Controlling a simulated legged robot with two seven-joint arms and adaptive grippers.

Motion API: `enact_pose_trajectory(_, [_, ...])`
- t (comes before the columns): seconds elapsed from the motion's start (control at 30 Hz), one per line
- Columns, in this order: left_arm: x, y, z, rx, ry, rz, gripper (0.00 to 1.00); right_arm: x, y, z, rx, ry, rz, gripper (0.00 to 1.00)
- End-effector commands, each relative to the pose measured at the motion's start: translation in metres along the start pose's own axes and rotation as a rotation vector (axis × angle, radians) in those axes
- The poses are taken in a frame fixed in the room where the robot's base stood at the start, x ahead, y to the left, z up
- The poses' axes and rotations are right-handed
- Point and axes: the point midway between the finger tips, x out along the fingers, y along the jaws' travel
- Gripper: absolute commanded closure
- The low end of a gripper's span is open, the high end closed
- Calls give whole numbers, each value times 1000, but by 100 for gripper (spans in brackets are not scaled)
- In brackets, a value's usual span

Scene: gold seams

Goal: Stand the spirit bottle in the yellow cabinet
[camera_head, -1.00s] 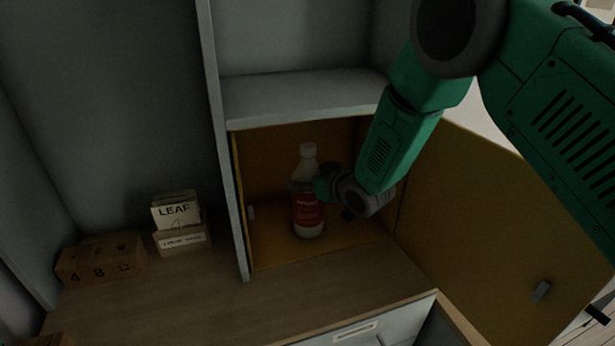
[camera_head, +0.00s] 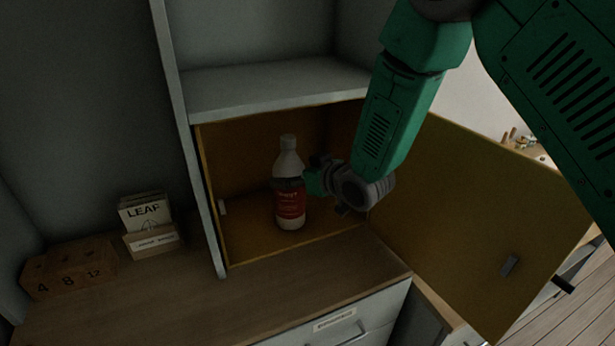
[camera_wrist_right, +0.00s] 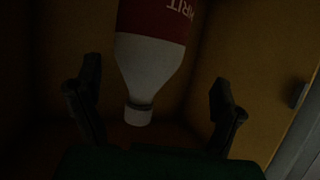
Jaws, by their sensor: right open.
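The spirit bottle (camera_head: 290,200), white with a red label and white cap, stands upright on the floor of the yellow cabinet (camera_head: 240,244), whose door (camera_head: 470,220) is swung open to the right. My right gripper (camera_head: 312,180) is inside the cabinet, just right of the bottle. In the right wrist view the bottle (camera_wrist_right: 150,60) appears upside down, beyond and between the spread fingers of the right gripper (camera_wrist_right: 155,98). The fingers are apart from it, with space on both sides. My left gripper is out of view.
A grey shelf (camera_head: 270,88) lies just above the cabinet, and a grey upright panel (camera_head: 185,130) borders its left. The wooden counter (camera_head: 200,300) in front is clear.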

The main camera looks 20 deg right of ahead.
Motion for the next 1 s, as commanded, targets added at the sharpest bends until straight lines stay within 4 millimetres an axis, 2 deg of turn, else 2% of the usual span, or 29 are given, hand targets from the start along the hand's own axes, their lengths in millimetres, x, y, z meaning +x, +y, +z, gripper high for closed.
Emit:
enact_pose_trajectory(0.1, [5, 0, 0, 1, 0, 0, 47, -25, 1, 1, 2, 0, 1, 12])
enact_pose_trajectory(0.3, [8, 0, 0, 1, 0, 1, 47, -51, -2, 0, -1, -2, 1, 12])
enact_pose_trajectory(0.57, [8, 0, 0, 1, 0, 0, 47, -59, -4, -1, -4, -3, 1, 12])
enact_pose_trajectory(0.67, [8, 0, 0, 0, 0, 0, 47, -60, -4, 11, 4, -27, 4, 12])
enact_pose_trajectory(0.77, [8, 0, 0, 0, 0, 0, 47, -65, -5, 56, 33, -124, 19, 12])
enact_pose_trajectory(0.87, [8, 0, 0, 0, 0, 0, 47, -84, -12, 133, 78, -298, 46, 12])
enact_pose_trajectory(0.9, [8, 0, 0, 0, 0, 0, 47, -97, -15, 168, 98, -383, 58, 12])
enact_pose_trajectory(0.97, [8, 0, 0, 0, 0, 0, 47, -122, -22, 220, 126, -515, 79, 12])
enact_pose_trajectory(1.0, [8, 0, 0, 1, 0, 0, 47, -141, -28, 251, 144, -600, 92, 12])
